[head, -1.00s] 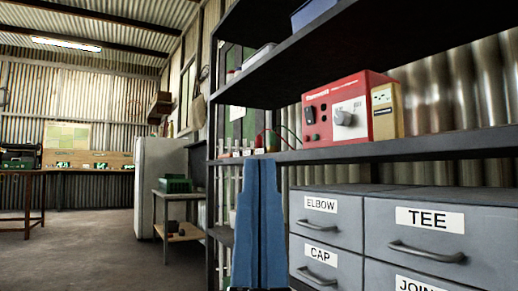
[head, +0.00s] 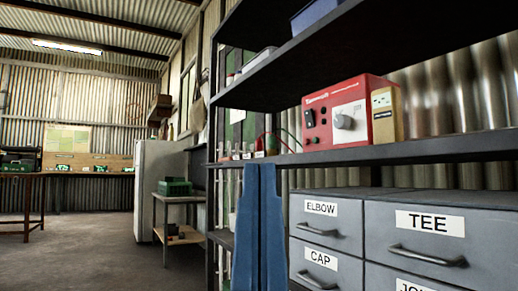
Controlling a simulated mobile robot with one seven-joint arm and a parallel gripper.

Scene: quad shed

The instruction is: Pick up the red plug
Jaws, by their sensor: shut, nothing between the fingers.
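A small reddish item (head: 271,146), which looks like the red plug, is on the shelf just left of the red power unit (head: 350,113). It is too small to make out clearly. Thin red and green leads curve beside it. My gripper (head: 260,168) shows as two long blue fingers pointing up from the bottom edge. The fingers are shut and empty. In the picture their tips are just below the shelf edge and the small items; how far they are from them in depth I cannot tell. The gripper's base is out of frame.
The dark shelf (head: 430,151) runs across above grey drawers (head: 320,238) labelled ELBOW, CAP and TEE. Another shelf (head: 400,30) hangs over it. A low table (head: 180,197) with a green crate and a white fridge stand further left. The floor (head: 90,255) at left is clear.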

